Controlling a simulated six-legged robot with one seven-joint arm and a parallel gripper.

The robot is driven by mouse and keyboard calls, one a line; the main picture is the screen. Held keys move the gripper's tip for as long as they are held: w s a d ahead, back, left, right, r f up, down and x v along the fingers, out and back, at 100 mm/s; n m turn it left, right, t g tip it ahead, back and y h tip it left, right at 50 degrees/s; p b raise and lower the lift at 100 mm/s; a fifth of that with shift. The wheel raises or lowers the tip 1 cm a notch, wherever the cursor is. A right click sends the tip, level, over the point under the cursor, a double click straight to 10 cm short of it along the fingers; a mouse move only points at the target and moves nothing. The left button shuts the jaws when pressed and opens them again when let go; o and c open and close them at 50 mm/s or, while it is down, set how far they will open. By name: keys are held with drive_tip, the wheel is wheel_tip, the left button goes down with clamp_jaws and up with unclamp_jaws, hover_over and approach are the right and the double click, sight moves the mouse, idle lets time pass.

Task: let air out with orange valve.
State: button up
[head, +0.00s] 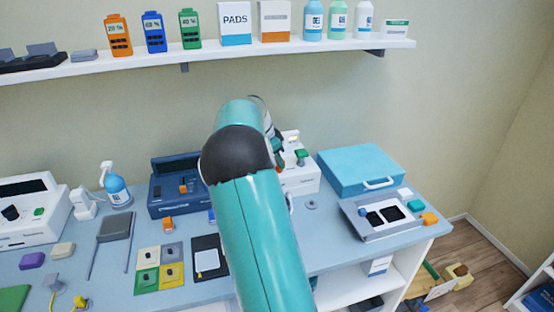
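I cannot tell for sure which orange part is the valve. A small orange piece (168,224) sits on the table in front of the dark blue device (165,203). That device also has a small orange part (183,188) on its face.
A white device (300,176) with a green part stands partly behind my arm. A blue case (360,168) is at the back right. A white device (28,222) and a blue bottle (117,190) stand left. A loaded shelf (345,45) hangs above.

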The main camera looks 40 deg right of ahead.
drive_tip(key=v, duration=1.3)
drive_tip(key=shift+a+r, duration=0.2)
drive_tip(key=shift+r, duration=0.15)
drive_tip(key=shift+w, duration=0.1)
drive_tip(key=s+a+r+n+t+y, duration=0.15)
drive_tip(key=s+a+n, duration=0.25)
drive_tip(key=a, duration=0.4)
drive_tip(key=s+a+r+n+t+y, duration=0.15)
drive_tip(key=s+a+n, duration=0.25)
drive_tip(key=a, duration=0.4)
drive_tip(key=s+a+r+n+t, duration=0.15)
drive_tip(key=s+a+n, duration=0.25)
drive_tip(key=a, duration=0.4)
drive_tip(key=s+a+f+n+t, duration=0.1)
drive_tip(key=s+a+f+n, duration=0.3)
drive_tip(key=s+a+n, duration=0.1)
drive_tip(key=s+a+f+n+t+y, duration=0.1)
drive_tip(key=s+a+f+n, duration=0.2)
drive_tip(key=s+a, duration=0.5)
drive_tip(key=shift+a+f+n, duration=0.35)
drive_tip(key=shift+a+n, duration=0.3)
drive_tip(key=shift+n, duration=0.25)
